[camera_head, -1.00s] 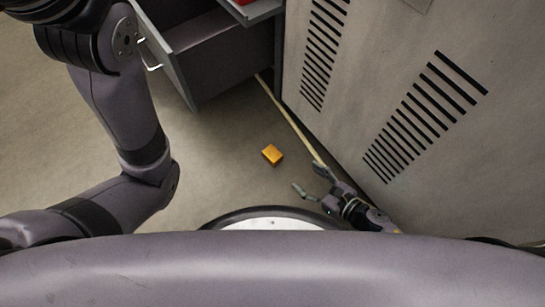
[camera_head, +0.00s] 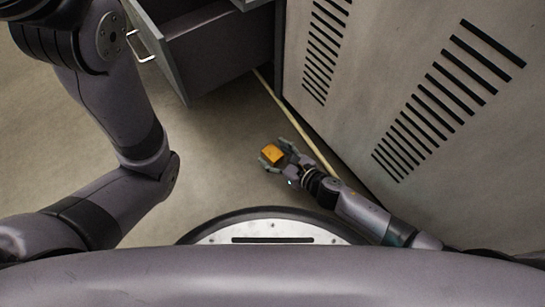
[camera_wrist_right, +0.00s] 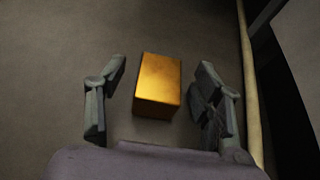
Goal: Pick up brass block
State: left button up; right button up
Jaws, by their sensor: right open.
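The brass block (camera_head: 272,154) is a small golden box lying on the floor near the middle of the head view. In the right wrist view the brass block (camera_wrist_right: 158,84) sits between the two fingers, with a gap on each side. My right gripper (camera_head: 275,157) is open, and its fingers lie on either side of the block. It also shows in the right wrist view (camera_wrist_right: 160,88), with the left finger and right finger apart. My left arm is at the left of the head view, but its gripper is not visible.
A grey cabinet (camera_head: 350,60) with black vent slots stands at the right. An open drawer (camera_head: 215,55) juts out at the top. A pale strip (camera_head: 300,125) runs along the cabinet's foot. The floor (camera_head: 215,170) left of the block is clear.

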jog(key=shift+w+a+f, duration=0.3)
jog(key=shift+w+a, duration=0.1)
jog(key=shift+w, duration=0.1)
jog(key=shift+c, duration=0.5)
grip_shut()
jog(key=shift+r, duration=0.15)
